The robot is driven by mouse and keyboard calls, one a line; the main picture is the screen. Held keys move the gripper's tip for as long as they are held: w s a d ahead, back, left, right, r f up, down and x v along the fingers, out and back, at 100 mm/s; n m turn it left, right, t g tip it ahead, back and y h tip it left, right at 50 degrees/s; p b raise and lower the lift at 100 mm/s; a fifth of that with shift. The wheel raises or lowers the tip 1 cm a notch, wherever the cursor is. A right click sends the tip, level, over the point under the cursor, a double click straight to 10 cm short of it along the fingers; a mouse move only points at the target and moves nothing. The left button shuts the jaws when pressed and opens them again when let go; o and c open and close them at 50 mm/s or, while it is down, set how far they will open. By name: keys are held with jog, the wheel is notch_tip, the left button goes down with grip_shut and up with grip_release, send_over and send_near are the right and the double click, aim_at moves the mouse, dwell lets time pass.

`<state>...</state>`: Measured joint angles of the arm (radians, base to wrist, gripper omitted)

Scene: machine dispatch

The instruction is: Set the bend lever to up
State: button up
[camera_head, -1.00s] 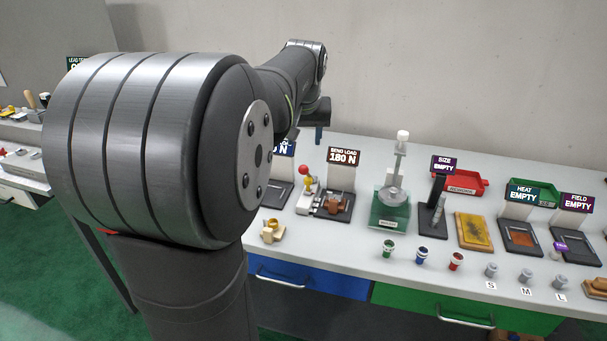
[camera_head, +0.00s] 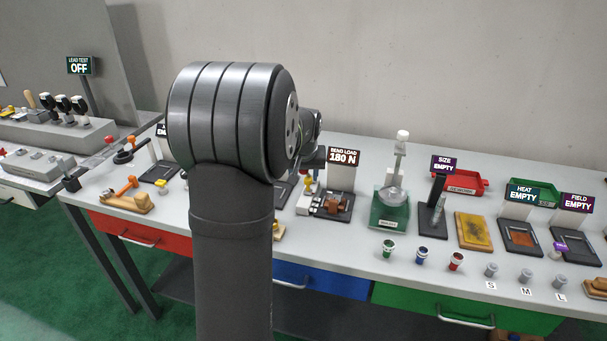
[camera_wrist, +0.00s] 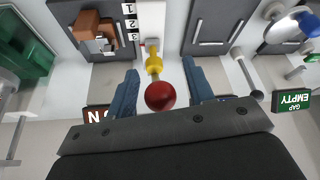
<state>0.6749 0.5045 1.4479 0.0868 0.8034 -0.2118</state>
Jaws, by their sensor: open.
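The bend lever's red ball knob (camera_wrist: 160,96) and yellow shaft (camera_wrist: 154,63) show in the wrist view. My gripper (camera_wrist: 159,66) is open, with one blue finger on each side of the lever and visible gaps to both. In the head view the lever's yellow part (camera_head: 308,187) shows beside the bend station, left of the "BEND LOAD 180 N" sign (camera_head: 343,157). My arm covers much of the lever there, and the fingertips cannot be made out. The bend station with its brown block (camera_head: 334,203) stands to the lever's right.
A green-based stand (camera_head: 390,214) with a tall post is right of the bend station. Small coloured cups (camera_head: 421,256) line the front of the bench. In the wrist view, dark plates (camera_wrist: 219,22) and a "GAP EMPTY" sign (camera_wrist: 291,101) lie near the lever.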

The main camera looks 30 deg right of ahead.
grip_shut()
jog(key=shift+w+d, duration=0.1)
dwell(0.3)
jog(key=shift+w+d+r+g+y, duration=0.6)
jog(key=shift+r+g+y, duration=0.1)
jog(key=shift+r, duration=0.1)
jog(key=w+d+r, duration=0.3)
jog(key=w+d, duration=0.2)
jog(key=shift+w+d+g+y, duration=0.3)
jog(key=shift+w+d, duration=0.05)
jog(key=shift+d, duration=0.05)
jog(key=shift+r, duration=0.1)
